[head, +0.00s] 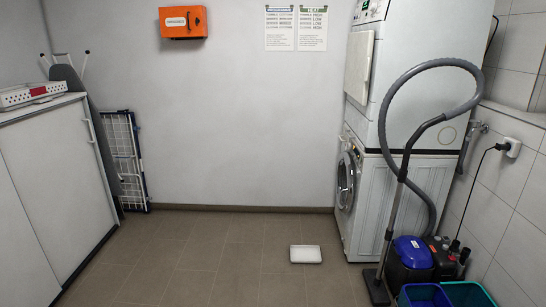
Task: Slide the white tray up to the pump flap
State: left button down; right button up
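The white tray (305,254) lies flat on the tiled floor, right of the middle of the head view. It looks empty. It sits in front and to the left of the stacked washer (385,200), with bare floor between them. The washer's round door (346,183) faces left and looks closed or nearly so. A pump flap cannot be made out from here; the washer's lower left face is seen at a steep angle. Neither of my grippers shows in the head view.
A vacuum cleaner (411,258) with a tall hose stands against the washer's near side. A blue bin (424,295) and a green bin (467,293) stand at the lower right. A white cabinet (55,190) lines the left. The middle floor is clear.

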aim_at(299, 254)
jog(key=i, duration=1.8)
